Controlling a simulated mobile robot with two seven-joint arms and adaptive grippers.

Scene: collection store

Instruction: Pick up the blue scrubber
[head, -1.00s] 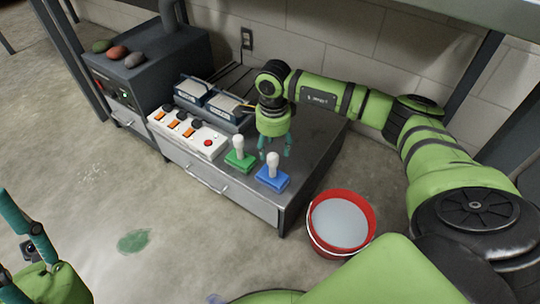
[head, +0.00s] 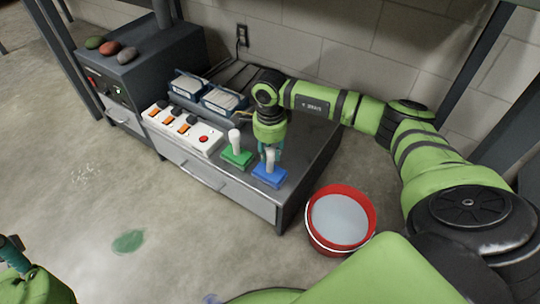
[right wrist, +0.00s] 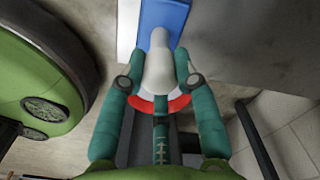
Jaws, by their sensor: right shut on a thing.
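The blue scrubber (head: 269,177), a blue block with an upright white handle, stands on the front right of the low grey cabinet (head: 312,163). My right gripper (head: 270,153) comes down over it from above, its teal fingers closed on the white handle. In the right wrist view, the handle (right wrist: 159,65) sits between the two fingers (right wrist: 155,82), and the blue block (right wrist: 165,14) shows beyond them. The scrubber appears to rest on the cabinet top. My left gripper (head: 12,252) is only partly seen at the left edge; its fingertips are cut off.
A green scrubber (head: 236,155) stands just left of the blue one. A white switch panel (head: 183,130) and blue trays (head: 208,92) lie farther left. A red bucket (head: 341,221) of greyish liquid stands on the floor to the right. The front floor is mostly clear.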

